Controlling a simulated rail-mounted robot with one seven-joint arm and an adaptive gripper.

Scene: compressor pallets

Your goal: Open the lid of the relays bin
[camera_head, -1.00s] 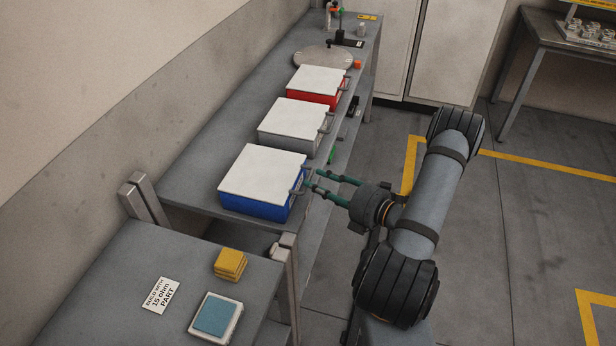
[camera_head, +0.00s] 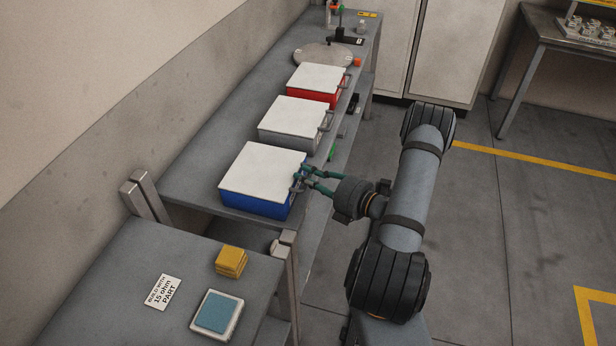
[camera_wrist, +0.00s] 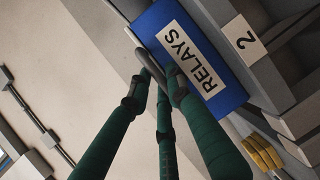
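The relays bin (camera_head: 262,204) is blue with a flat white lid (camera_head: 264,172), which lies closed on top. It is the nearest bin on the long grey bench. A grey handle (camera_head: 298,182) sticks out from its right side. In the wrist view the blue front (camera_wrist: 228,84) carries a white "RELAYS" label (camera_wrist: 188,58), and the grey handle (camera_wrist: 151,64) shows near the fingertips. My gripper (camera_head: 303,175) has green fingers and reaches the handle from the right. The fingertips (camera_wrist: 160,82) lie on either side of the handle, apart from each other. Contact with the handle is unclear.
A grey bin (camera_head: 291,137) and a red bin (camera_head: 314,99), both with white lids, stand farther along the bench (camera_head: 185,182). A round plate (camera_head: 323,55) lies beyond them. The near table holds yellow blocks (camera_head: 230,261) and a teal-topped block (camera_head: 217,313). Floor right of my arm is clear.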

